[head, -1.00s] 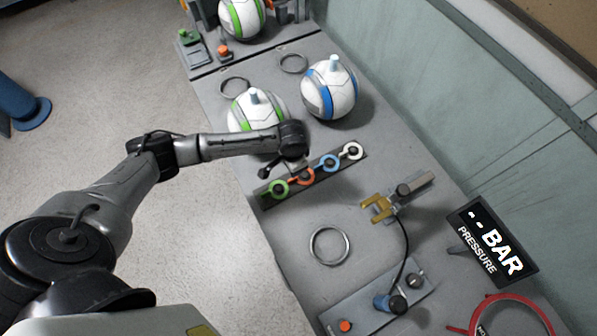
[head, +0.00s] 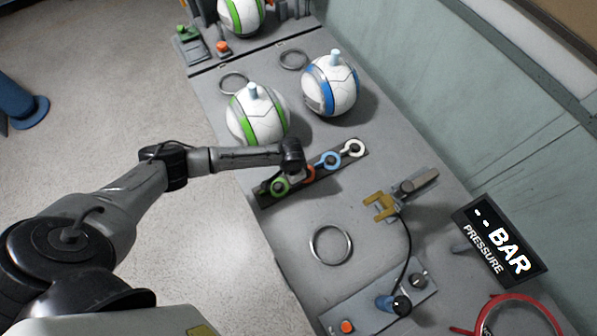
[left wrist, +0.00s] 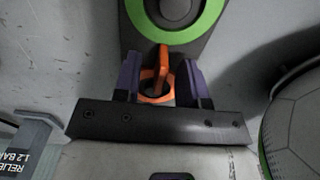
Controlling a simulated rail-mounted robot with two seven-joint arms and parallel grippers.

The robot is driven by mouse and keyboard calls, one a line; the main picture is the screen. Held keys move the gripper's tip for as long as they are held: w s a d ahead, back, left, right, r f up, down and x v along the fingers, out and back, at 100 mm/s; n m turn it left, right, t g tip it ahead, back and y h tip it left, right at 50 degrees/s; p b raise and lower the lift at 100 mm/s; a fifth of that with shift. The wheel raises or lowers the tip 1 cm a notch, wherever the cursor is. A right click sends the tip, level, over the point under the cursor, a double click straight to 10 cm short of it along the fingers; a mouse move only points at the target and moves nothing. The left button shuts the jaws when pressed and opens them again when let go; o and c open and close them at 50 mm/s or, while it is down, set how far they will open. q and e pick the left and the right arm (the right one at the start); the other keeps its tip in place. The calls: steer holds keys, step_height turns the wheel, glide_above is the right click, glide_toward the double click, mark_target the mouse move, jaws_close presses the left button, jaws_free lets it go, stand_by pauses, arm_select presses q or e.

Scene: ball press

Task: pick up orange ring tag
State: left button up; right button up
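The orange ring tag (left wrist: 157,88) stands between the two fingers of my left gripper (left wrist: 160,82) in the left wrist view, with a gap on its left side. In the head view the orange ring tag (head: 308,175) is largely hidden behind my left wrist, on a dark rack (head: 264,198). The green ring tag (head: 280,187) is beside it, and also fills the top of the left wrist view (left wrist: 215,12). The blue ring tag (head: 331,160) and white ring tag (head: 353,148) are further right on the rack. My left gripper is open. My right gripper is not visible.
A green-striped ball (head: 257,115) and a blue-striped ball (head: 331,85) stand behind the rack. A yellow clamp fixture (head: 379,207) is to its right. A metal ring (head: 331,244) lies in front. A pressure display (head: 499,242) stands at the right.

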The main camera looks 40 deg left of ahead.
arm_select(q)
steer(key=shift+f, duration=0.25)
jaws_close()
steer(key=shift+r, duration=0.1)
stand_by(0.4)
